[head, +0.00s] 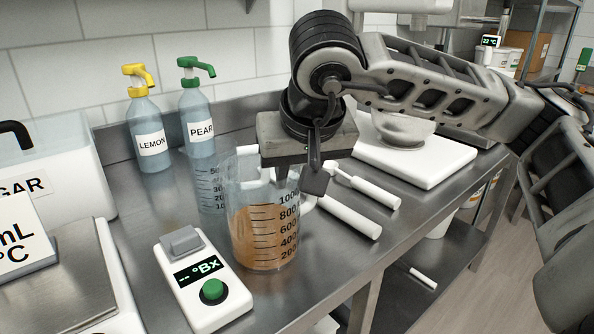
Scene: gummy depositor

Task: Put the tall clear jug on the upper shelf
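My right gripper (299,181) points down at the jug's rim on the handle side. One finger overlaps the jug's mouth and the other is by the handle. I cannot tell whether they touch or grip it. My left gripper is not in view. A wire shelf (553,5) shows at the upper right; I cannot tell whether it is the upper shelf.
A smaller clear measuring jug (209,192) stands close behind the tall jug. A white °Bx meter (203,283) lies in front left. Lemon (150,140) and pear (198,128) pump bottles stand behind. White-handled tools (350,215) lie to the right, near a white scale (425,160).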

